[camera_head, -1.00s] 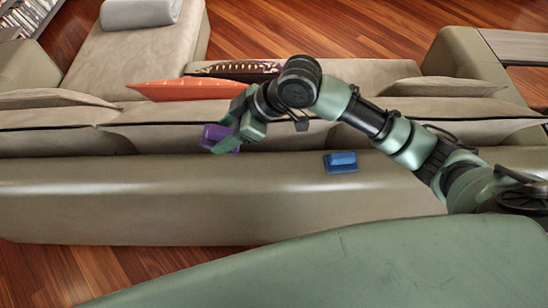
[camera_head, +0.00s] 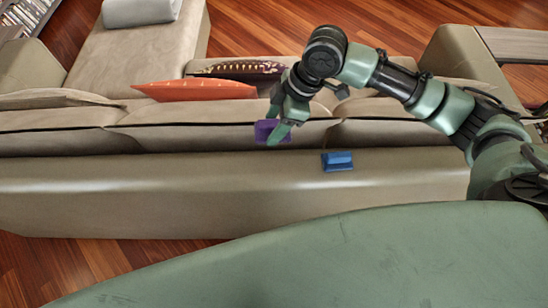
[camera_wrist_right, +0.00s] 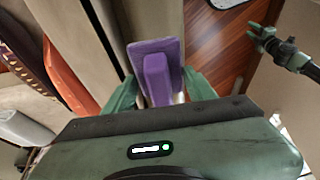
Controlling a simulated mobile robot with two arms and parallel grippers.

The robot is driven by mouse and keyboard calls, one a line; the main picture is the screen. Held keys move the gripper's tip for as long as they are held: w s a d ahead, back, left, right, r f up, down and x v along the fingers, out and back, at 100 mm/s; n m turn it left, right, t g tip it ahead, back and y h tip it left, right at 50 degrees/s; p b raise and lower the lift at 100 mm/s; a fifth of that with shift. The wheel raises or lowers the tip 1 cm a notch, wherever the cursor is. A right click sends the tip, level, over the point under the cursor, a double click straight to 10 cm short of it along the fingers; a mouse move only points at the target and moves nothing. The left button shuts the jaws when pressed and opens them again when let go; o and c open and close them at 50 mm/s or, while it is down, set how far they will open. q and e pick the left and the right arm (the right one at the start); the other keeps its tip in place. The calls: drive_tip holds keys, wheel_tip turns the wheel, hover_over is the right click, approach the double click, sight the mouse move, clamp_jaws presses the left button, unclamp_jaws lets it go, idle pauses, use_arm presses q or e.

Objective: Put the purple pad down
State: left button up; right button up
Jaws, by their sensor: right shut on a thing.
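The purple pad (camera_head: 266,131) is held between the fingers of my right gripper (camera_head: 279,126). In the head view it is over the sofa back, left of a blue pad. In the right wrist view the purple pad (camera_wrist_right: 156,68) shows as a flat plate with a raised grip, and the green fingers (camera_wrist_right: 158,92) stand on both sides of it. Whether the pad touches the sofa is not clear. My left gripper is not in the head view; a green and black gripper (camera_wrist_right: 268,38) shows at the upper right of the wrist view.
The blue pad (camera_head: 338,161) lies on the broad top of the sofa back (camera_head: 130,182). That top is clear to its left and right. Behind it are seat cushions, an orange pillow (camera_head: 195,90) and a patterned pillow (camera_head: 236,68). Wooden floor (camera_head: 90,270) lies in front.

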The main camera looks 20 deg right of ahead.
drive_tip(key=p, duration=0.2)
hover_over(269, 164)
drive_tip(key=d, duration=0.1)
drive_tip(key=f, duration=1.2)
drive_tip(key=shift+s+d, duration=0.2)
wheel_tip(269, 164, down, 4)
drive_tip(key=shift+r+p, duration=0.1)
drive_tip(key=shift+p, duration=0.55)
drive_tip(key=shift+f, duration=0.25)
drive_tip(key=shift+f, duration=0.1)
drive_tip(key=o, duration=1.4)
drive_tip(key=shift+o, duration=0.2)
